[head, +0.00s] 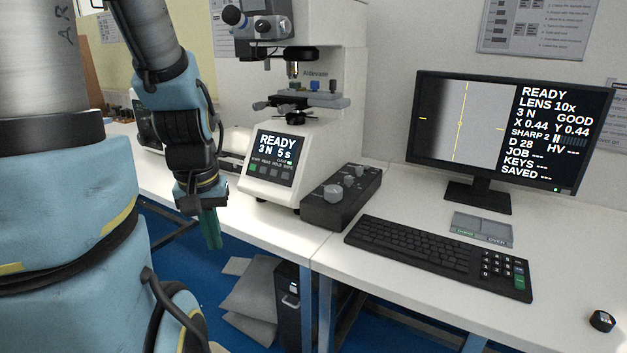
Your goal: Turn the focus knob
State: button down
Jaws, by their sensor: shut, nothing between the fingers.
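A dark control box (341,198) sits on the white table, right of the hardness tester (276,165). It has a large grey knob (334,192) at its near end and smaller knobs (350,180) behind it. I cannot read which one is the focus knob. My gripper (211,242) points down with its green fingers shut and empty. It is in front of the table edge, left of the tester and apart from the box. The monitor (512,130) shows a blurred grey image with yellow marks, "READY", "LENS 10x", "GOOD" and "SHARP 2". The tester screen reads "READY 3 N 5 s".
A keyboard (437,254) lies right of the box, with a grey two-part plate (481,229) behind it. A small black round object (602,320) is at the far right. A dark computer case (291,305) stands under the table.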

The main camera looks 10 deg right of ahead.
aim_at(333, 193)
jog(key=z, duration=1.35)
